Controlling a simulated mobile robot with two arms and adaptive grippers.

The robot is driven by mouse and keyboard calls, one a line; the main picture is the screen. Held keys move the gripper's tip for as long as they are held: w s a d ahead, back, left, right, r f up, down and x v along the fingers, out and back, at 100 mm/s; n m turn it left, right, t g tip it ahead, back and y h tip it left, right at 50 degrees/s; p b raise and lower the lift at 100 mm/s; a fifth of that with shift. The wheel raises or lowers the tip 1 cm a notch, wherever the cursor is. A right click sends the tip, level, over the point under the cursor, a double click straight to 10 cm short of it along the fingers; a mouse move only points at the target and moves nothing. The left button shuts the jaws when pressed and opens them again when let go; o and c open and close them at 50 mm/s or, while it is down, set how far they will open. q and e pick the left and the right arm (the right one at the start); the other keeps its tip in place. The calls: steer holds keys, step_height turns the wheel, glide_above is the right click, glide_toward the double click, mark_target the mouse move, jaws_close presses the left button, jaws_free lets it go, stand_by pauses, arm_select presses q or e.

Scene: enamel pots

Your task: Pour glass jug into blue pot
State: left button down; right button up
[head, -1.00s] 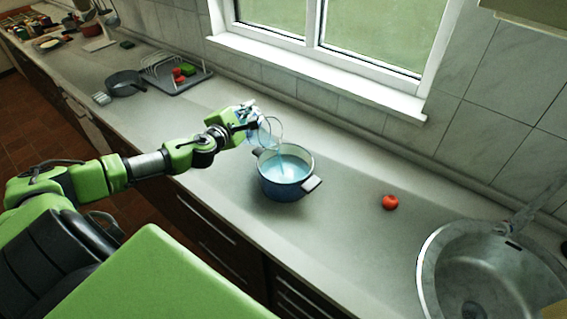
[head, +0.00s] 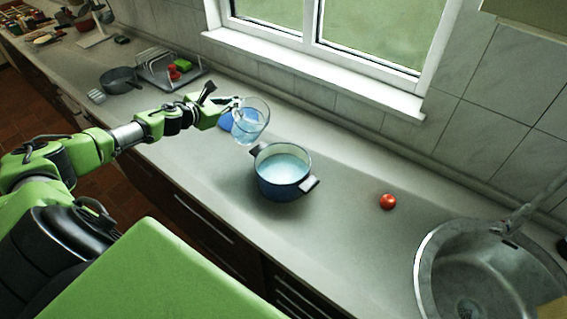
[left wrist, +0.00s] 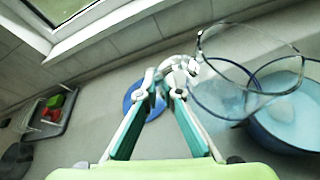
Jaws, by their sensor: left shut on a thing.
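The clear glass jug (head: 252,122) is held above the counter, just behind and left of the blue pot. It is close to upright with a slight tilt, and its lower part looks pale blue. My left gripper (head: 234,104) is shut on the jug at its left side. The blue pot (head: 280,188) stands upright on the counter with light blue liquid inside. In the left wrist view the jug (left wrist: 222,98) overlaps the edge of the pot (left wrist: 285,138), and the gripper fingertips (left wrist: 168,82) meet near the jug. My right gripper is not in view.
A red tomato-like item (head: 388,201) and a sink (head: 430,262) are to the right. A dark pan (head: 120,82) and a rack tray (head: 150,72) stand further left. The counter's front left is clear.

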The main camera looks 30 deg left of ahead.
arm_select(q)
steer(key=shift+w+a+r+n, duration=0.1)
steer(key=shift+a+r+n, duration=0.15)
steer(key=shift+a, duration=0.25)
steer(key=shift+a+f+n+h+b, duration=1.2)
steer(key=shift+f+b, duration=0.65)
steer(key=shift+b, duration=1.1)
steer(key=r+p, duration=0.3)
steer(key=r, duration=0.2)
steer(key=shift+d, duration=0.2)
steer(key=shift+w, duration=0.1)
